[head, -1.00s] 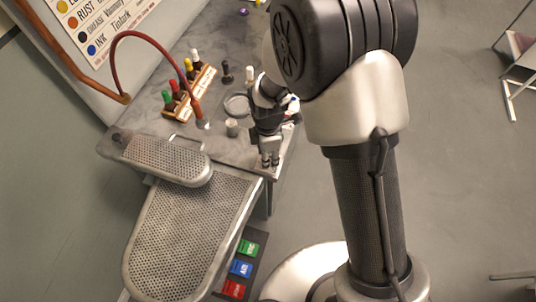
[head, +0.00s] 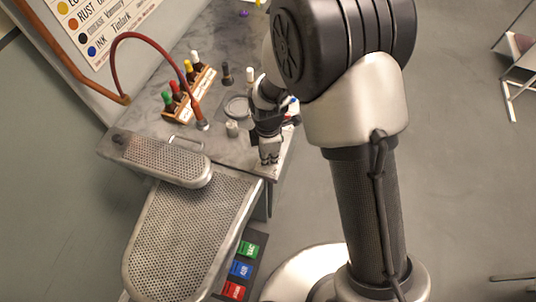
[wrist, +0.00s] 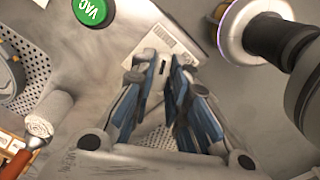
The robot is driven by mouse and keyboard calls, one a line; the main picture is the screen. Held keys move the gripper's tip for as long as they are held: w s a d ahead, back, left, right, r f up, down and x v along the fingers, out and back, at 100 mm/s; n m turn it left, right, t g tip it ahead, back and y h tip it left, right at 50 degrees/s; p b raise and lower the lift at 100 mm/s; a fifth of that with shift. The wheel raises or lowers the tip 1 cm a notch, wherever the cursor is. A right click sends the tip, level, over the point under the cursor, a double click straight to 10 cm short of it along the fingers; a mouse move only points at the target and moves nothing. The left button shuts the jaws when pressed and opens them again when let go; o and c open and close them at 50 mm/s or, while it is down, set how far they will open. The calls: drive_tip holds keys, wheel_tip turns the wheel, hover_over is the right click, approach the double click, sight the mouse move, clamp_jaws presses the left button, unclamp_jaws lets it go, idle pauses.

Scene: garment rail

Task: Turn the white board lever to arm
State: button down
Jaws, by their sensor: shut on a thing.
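A small white board (wrist: 172,42) with dark print lies just beyond my fingertips in the wrist view. My gripper (wrist: 163,72) reaches down to its near edge, its two blue-padded fingers shut on the lever. The fingers hide most of the lever, and I cannot tell its angle. In the head view my gripper (head: 269,160) is low at the front right corner of the grey table (head: 212,52). The board and lever cannot be made out there.
A green VAC button (wrist: 95,10) shows in the wrist view. Perforated pressing boards (head: 185,245) lie at front left. Open floor is to the right.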

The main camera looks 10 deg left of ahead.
drive_tip(key=shift+m, duration=0.3)
drive_tip(key=m, duration=1.1)
drive_tip(key=shift+p, duration=0.35)
drive_tip(key=shift+m, duration=0.4)
drive_tip(key=c, duration=1.6)
unclamp_jaws()
drive_tip(key=shift+o, duration=0.2)
drive_tip(key=shift+r, duration=0.1)
wheel_tip(320, 180, up, 12)
